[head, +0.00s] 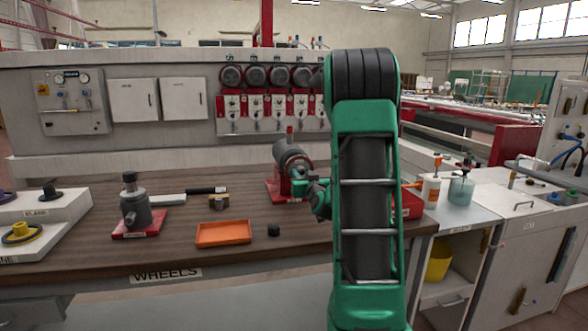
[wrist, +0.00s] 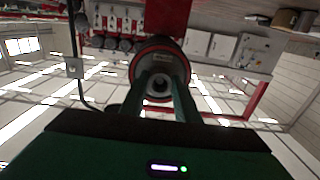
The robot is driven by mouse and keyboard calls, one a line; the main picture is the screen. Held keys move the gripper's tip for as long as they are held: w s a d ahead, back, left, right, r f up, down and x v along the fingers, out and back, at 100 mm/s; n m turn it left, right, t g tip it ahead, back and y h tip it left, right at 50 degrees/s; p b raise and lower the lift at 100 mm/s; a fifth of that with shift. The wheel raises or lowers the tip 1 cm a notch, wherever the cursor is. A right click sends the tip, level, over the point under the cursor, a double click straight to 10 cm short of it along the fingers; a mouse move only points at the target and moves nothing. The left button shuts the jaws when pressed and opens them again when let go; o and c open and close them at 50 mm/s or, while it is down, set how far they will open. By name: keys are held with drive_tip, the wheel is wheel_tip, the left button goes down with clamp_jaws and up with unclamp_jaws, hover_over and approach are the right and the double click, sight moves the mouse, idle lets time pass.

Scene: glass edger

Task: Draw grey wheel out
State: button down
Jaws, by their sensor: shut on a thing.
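A dark grey round wheel (head: 289,155) sits with its axis level at a red-based stand (head: 275,190) on the back of the brown bench. In the wrist view the wheel (wrist: 172,49) faces me, with a dark hub at its centre. My gripper (head: 304,184) reaches it from the right in the head view. In the wrist view my gripper's two fingers (wrist: 159,84) lie on either side of the hub and are shut on it. My arm hides part of the bench on the right, and I cannot tell how far the wheel is on its stand.
A stepped white rack (head: 62,212) holds a yellow wheel (head: 21,233) at left. A machine panel rises behind.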

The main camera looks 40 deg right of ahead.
drive_tip(key=shift+v, duration=2.75)
drive_tip(key=shift+r, duration=0.1)
drive_tip(key=shift+a, duration=0.1)
